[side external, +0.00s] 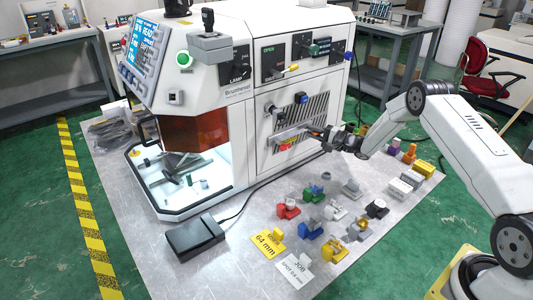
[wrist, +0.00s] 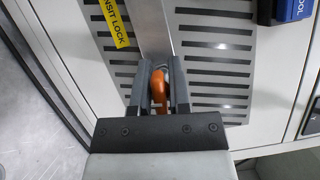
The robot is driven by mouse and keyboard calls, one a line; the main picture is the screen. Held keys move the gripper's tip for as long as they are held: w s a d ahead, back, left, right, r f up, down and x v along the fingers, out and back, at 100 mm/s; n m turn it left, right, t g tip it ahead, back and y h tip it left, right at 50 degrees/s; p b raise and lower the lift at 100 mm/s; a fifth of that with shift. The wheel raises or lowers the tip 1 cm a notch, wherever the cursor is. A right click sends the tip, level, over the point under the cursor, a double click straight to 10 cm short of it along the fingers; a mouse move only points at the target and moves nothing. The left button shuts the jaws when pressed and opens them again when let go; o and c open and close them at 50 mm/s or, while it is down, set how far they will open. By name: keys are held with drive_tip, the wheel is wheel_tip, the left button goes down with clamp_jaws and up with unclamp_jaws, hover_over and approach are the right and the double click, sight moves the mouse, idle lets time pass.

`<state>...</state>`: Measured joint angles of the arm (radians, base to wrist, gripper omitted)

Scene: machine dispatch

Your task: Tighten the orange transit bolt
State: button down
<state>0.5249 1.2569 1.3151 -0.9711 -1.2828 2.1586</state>
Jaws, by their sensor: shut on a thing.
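The orange transit bolt (wrist: 158,88) shows in the wrist view between the two fingers of my gripper (wrist: 160,80), which is shut on it. A flat metal bar (wrist: 153,30) runs up the picture from the fingers. A yellow "TRANSIT LOCK" label (wrist: 114,22) is to the left of the bar. In the side external view my gripper (side external: 328,136) is at the vented side panel of the white machine (side external: 235,130), at the right end of the metal bar (side external: 294,133). How far the bolt is turned in cannot be told.
A black pedal (side external: 194,236) lies in front. A blue part (wrist: 290,8) is on the panel, upper right in the wrist view.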

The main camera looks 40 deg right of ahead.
drive_tip(key=m+t, duration=0.1)
drive_tip(key=m, duration=0.2)
drive_tip(key=m+t, duration=0.1)
drive_tip(key=m, duration=0.2)
drive_tip(key=shift+s+d, duration=0.1)
drive_tip(key=m+t+h, duration=0.1)
drive_tip(key=m, duration=0.2)
drive_tip(key=m+t+h, duration=0.1)
drive_tip(key=m, duration=0.2)
drive_tip(key=shift+d+r+m+h, duration=0.1)
drive_tip(key=shift+d+m+h, duration=0.05)
drive_tip(key=shift+m+h, duration=0.25)
drive_tip(key=shift+m, duration=0.3)
drive_tip(key=c, duration=0.8)
unclamp_jaws()
drive_tip(key=shift+o, duration=0.5)
drive_tip(key=shift+r, duration=0.1)
drive_tip(key=v, duration=0.7)
drive_tip(key=shift+s+f, duration=0.25)
drive_tip(key=shift+s, duration=0.1)
